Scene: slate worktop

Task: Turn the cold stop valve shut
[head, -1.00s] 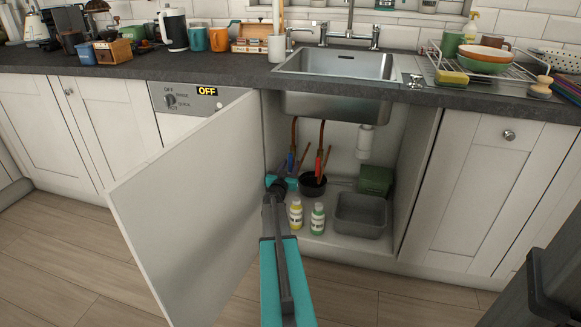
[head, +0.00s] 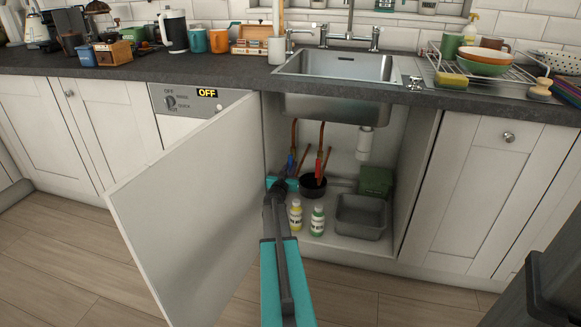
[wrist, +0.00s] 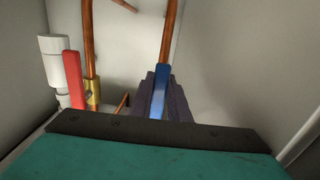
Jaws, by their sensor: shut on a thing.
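The cold stop valve's blue lever (wrist: 159,92) stands in the wrist view below a copper pipe, roughly in line with it. My gripper (wrist: 166,97) is shut on this lever, with dark ribbed fingers on both sides of it. In the head view the blue lever (head: 291,164) shows small at the left inside the open sink cabinet, and my teal gripper end is just below it. The fingertips are too small to make out there. The valve body is mostly hidden by the fingers and lever.
A red lever (wrist: 73,79) on a neighbouring copper pipe stands close by. A black pot (head: 313,186), two bottles (head: 296,216) (head: 317,219), a grey basin (head: 361,217) and a green box (head: 375,181) occupy the cabinet floor. The open door (head: 190,210) stands close left of my arm.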

